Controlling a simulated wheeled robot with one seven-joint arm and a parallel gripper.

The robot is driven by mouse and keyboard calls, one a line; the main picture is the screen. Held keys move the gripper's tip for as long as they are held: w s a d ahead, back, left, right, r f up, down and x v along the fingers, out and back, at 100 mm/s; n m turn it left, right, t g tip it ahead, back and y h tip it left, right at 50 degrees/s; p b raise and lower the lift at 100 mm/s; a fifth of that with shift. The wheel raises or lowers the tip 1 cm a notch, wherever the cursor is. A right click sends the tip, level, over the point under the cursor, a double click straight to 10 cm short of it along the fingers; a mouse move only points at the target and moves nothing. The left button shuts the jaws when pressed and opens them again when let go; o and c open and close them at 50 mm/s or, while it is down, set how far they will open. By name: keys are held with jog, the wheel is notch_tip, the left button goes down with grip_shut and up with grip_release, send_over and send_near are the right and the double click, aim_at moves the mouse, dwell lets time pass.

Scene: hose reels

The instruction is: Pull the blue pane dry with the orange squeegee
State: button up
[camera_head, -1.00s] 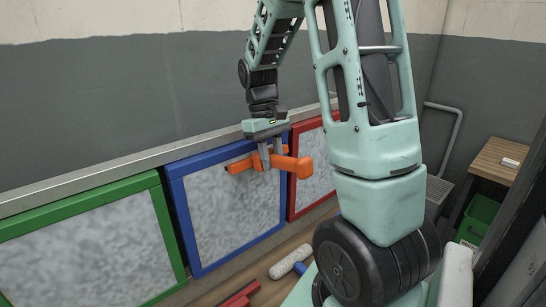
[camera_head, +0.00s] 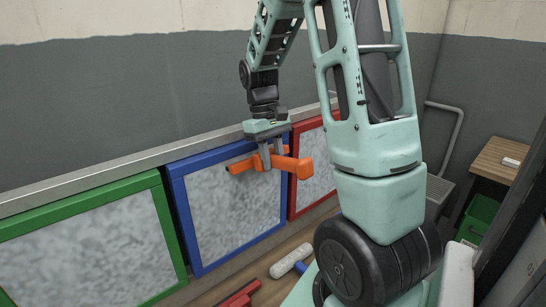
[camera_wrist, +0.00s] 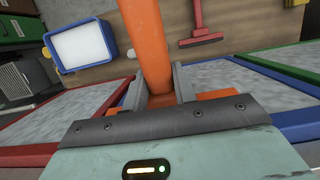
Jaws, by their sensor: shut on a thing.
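The orange squeegee (camera_head: 303,166) is held in my gripper (camera_head: 268,160), whose jaws are shut on it. It is in front of the upper right part of the blue pane (camera_head: 235,210), whose grey, mottled surface sits in a blue frame. I cannot tell whether the squeegee touches the pane. In the wrist view, the orange squeegee handle (camera_wrist: 149,45) runs away from my gripper (camera_wrist: 160,88) between the two fingers, with orange parts of it showing at both sides. The blue-framed pane (camera_wrist: 275,80) lies at the right there.
A green-framed pane (camera_head: 85,245) is at the left and a red-framed pane (camera_head: 315,170) at the right. In the wrist view, a blue tray (camera_wrist: 80,46) with a white inside stands upper left. A wooden-topped table (camera_head: 500,158) stands far right.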

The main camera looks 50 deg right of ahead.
notch_tip(320, 180, down, 10)
jog(key=b, duration=0.5)
dwell(0.7)
